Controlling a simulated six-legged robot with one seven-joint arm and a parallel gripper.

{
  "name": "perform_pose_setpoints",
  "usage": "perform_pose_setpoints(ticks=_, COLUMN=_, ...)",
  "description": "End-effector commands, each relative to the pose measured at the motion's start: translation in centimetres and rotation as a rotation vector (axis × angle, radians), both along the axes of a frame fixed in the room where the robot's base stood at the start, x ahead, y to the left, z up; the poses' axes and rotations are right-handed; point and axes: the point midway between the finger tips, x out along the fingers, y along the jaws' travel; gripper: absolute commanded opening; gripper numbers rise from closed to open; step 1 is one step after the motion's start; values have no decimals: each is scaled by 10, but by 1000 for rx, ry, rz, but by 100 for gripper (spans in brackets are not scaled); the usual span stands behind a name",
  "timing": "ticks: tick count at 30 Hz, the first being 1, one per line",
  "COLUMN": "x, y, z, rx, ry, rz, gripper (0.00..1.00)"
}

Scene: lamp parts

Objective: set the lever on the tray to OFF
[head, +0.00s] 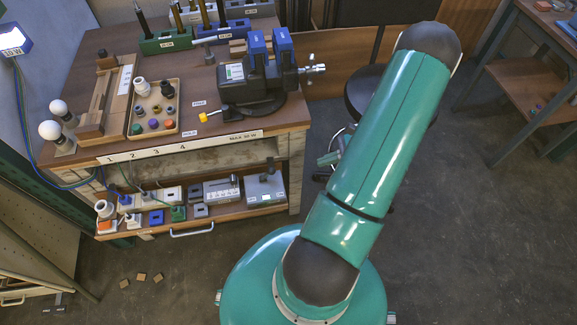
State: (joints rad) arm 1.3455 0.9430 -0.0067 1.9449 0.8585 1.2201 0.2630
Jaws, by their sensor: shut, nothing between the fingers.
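A pull-out tray (240,209) with a metal handle sits under the workbench top and carries several small parts and boxes. Two grey-white boxes with dark upright pieces stand on its right half, a left box (221,191) and a right box (265,188). Small blue, green and white pieces with short upright stems stand on its left half. Which of these is the lever, and its ON or OFF setting, is too small to tell. My teal arm rises at the right of the tray, apart from it. My gripper is not visible; the arm hides what lies behind it.
A round stool (372,92) stands behind my arm.

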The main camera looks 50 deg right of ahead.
Motion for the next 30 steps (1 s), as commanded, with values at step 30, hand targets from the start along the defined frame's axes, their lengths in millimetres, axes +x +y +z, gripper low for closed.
perform_pose_setpoints(ticks=30, x=86, y=91, z=-38, rx=-1, ry=0, rz=6, gripper=0)
